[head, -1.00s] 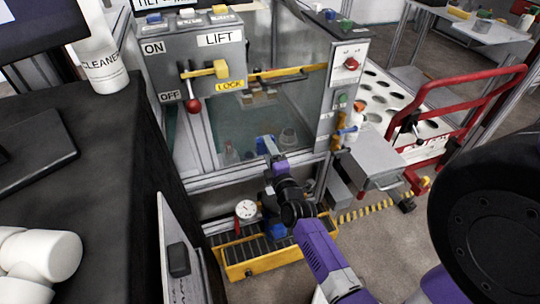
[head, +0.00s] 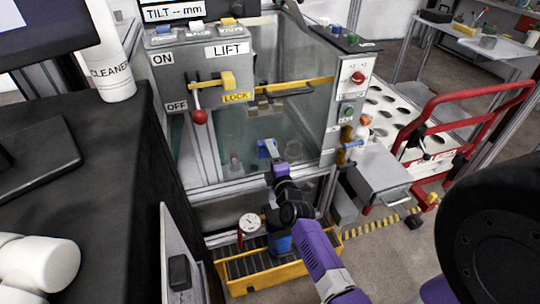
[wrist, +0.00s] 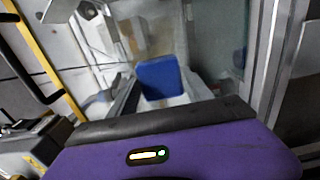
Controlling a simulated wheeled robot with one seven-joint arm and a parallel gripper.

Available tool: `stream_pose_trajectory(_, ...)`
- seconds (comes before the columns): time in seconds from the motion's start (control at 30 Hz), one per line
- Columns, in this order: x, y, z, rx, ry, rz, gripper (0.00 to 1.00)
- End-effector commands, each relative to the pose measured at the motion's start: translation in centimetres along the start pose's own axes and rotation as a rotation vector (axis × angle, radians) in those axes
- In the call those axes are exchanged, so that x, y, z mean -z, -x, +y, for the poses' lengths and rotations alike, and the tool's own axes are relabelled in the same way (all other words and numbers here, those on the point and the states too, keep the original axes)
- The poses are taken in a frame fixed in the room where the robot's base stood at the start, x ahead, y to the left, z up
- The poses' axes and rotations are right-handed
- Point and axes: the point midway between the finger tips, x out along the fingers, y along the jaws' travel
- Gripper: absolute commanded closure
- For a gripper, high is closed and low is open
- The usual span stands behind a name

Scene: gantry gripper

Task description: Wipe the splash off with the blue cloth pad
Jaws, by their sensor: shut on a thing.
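The blue cloth pad (head: 268,149) is at the end of my arm, in front of the clear-walled enclosure. It also shows in the wrist view as a flat blue square (wrist: 159,78) just beyond the purple wrist housing. My gripper (head: 274,159) is shut on the pad; its fingers are small and partly hidden by the arm. In the wrist view grey finger parts (wrist: 188,93) show around the pad. The clear panel (head: 225,140) is greenish and see-through. I cannot make out the splash clearly, nor tell whether the pad touches the panel.
A control box (head: 202,70) with a red-balled lever stands upper left of the pad. A yellow bar (head: 300,86) crosses the enclosure above it. A grey post (head: 336,100) and a red-railed trolley (head: 460,115) stand at right. A yellow tray (head: 262,272) lies below.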

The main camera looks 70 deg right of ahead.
Motion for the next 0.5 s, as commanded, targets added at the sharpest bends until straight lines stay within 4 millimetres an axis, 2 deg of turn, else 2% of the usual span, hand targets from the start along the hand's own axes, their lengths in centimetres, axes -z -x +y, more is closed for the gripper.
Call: stream_pose_trajectory(0.5,0.00,-0.63,0.05,-0.001,0.000,0.000,0.74)
